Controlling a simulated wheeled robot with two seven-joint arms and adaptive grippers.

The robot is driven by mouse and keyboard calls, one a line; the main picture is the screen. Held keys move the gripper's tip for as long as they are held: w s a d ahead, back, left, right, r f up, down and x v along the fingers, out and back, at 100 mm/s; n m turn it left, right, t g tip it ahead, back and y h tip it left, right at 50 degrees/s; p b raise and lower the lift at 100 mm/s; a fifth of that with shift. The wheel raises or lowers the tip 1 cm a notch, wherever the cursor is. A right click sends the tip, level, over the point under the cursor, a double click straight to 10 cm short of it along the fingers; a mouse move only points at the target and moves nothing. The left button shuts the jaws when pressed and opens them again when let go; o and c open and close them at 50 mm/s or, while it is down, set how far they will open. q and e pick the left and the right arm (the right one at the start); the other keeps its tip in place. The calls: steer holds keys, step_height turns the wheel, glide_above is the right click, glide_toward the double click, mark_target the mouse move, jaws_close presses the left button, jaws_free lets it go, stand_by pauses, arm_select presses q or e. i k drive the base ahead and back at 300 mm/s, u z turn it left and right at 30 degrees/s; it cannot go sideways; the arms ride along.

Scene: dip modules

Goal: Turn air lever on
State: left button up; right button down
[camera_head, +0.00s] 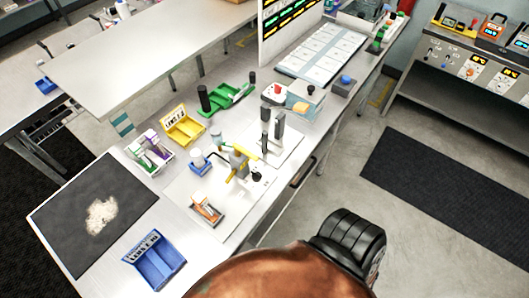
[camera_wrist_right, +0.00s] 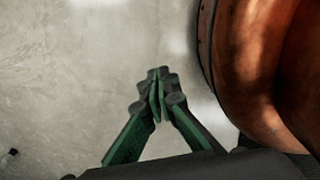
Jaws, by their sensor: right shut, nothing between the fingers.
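On the workbench in the head view, a small fixture with a yellow handle (camera_head: 236,170) stands on a white plate (camera_head: 190,191). It may be the air lever, but it is too small to tell its position. A black knob (camera_head: 257,177) sits close to it. My right gripper (camera_wrist_right: 157,88) shows in the right wrist view, with green and dark fingers closed together and empty. Bare grey floor lies behind it, and it touches nothing. My copper and black arm shows at the bottom of the head view, clear of the fixture. My left gripper is out of view.
Two upright grey posts (camera_head: 272,131) stand behind the fixture. Around it are a yellow bin (camera_head: 184,128), a blue bin (camera_head: 155,262), a green holder (camera_head: 228,97) and an orange holder (camera_head: 207,210). A dark mat (camera_head: 62,219) covers the bench's left end.

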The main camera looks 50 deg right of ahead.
mark_target(238, 149)
steer(key=k, duration=0.65)
steer(key=z, duration=1.05)
steer(key=i, duration=0.5)
steer(key=z, duration=0.05)
